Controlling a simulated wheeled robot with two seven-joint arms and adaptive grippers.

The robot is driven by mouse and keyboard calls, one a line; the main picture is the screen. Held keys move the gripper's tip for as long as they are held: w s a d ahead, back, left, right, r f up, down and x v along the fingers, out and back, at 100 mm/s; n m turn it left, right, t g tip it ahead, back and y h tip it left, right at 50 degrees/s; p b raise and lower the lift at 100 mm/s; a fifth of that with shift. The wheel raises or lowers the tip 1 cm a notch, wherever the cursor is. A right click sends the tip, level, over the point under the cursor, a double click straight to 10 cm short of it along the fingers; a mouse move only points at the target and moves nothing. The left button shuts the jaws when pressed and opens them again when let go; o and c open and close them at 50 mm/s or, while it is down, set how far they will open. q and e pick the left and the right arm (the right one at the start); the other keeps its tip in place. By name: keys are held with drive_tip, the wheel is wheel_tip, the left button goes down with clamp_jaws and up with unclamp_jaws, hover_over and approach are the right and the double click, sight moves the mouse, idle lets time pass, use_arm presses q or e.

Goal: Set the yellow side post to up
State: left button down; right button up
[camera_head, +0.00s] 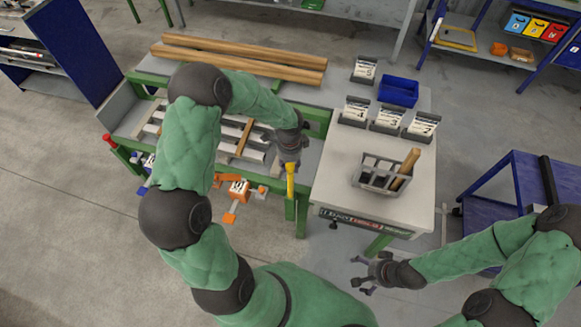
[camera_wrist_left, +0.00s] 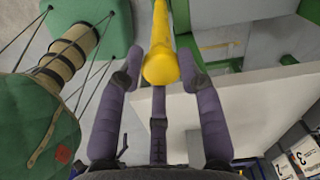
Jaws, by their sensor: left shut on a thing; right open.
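The yellow side post (camera_head: 290,182) shows at the near right corner of the green-framed runout table (camera_head: 319,118), just below my left gripper (camera_head: 290,157). In the left wrist view the yellow post (camera_wrist_left: 160,66) runs from the top edge down between my left fingers, its rounded end towards the camera. My left gripper is shut on it. Its lower end and mount are not clear to see. My right gripper (camera_head: 364,274) is open and empty, low in front of the white bench, away from the post.
The white bench (camera_head: 337,190) adjoins on the right, with a wire basket (camera_head: 372,178), card holders and a blue bin (camera_head: 398,91). Wooden beams (camera_head: 240,55) lie at the back. An orange-handled part (camera_head: 236,190) sits left of the post. Floor in front is clear.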

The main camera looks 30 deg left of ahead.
use_arm(q)
drive_tip(key=r+p, duration=0.1)
drive_tip(key=r, duration=0.1)
drive_tip(key=r+p, duration=0.1)
drive_tip(key=r, duration=0.1)
drive_tip(key=shift+a+r, duration=0.2)
drive_tip(key=shift+r, duration=0.15)
use_arm(e)
wheel_tip(320, 180, up, 3)
drive_tip(key=shift+f, duration=0.1)
use_arm(q)
drive_tip(key=c, duration=0.9)
unclamp_jaws()
drive_tip(key=shift+o, duration=0.4)
drive_tip(key=shift+a+f, duration=0.1)
drive_tip(key=shift+a, duration=0.05)
use_arm(e)
drive_tip(key=shift+a, duration=0.2)
drive_tip(key=shift+d, duration=0.1)
